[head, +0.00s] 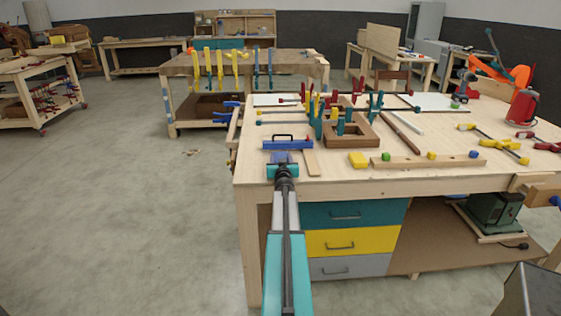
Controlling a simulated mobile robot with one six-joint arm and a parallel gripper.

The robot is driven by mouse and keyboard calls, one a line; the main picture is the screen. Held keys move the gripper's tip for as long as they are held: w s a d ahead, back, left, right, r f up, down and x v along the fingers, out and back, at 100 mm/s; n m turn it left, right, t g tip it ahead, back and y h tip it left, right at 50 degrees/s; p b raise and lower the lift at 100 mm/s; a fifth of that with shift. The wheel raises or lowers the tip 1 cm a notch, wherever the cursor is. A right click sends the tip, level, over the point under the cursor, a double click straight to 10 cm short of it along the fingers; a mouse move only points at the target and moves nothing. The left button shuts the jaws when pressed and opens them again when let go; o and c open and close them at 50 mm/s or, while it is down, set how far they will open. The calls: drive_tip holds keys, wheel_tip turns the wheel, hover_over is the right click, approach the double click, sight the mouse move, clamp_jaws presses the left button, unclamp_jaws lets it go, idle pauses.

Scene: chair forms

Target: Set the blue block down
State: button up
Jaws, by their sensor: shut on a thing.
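My gripper (283,170) is at the near left corner of the light wooden workbench (340,178), at the end of my teal and grey arm. It is shut on the small blue block (281,158), which shows just beyond the jaws. My wrist and gripper hide the block's lower part. I cannot tell whether the block touches the bench top or is held just above it.
A blue tool with a black handle (288,144) lies just behind the block. A thin wooden strip (311,162) is close on the right. A yellow block (358,159), a rail with coloured knobs (427,160), a brown wooden frame (350,134) and several clamps crowd the bench.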

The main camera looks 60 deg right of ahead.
drive_tip(key=shift+f, duration=0.15)
drive_tip(key=o, duration=1.2)
drive_tip(key=shift+c, duration=0.2)
drive_tip(key=shift+s+a+r, duration=0.1)
drive_tip(key=shift+r, duration=0.1)
drive_tip(key=shift+v, duration=5.9)
drive_tip(key=shift+s+f, duration=0.1)
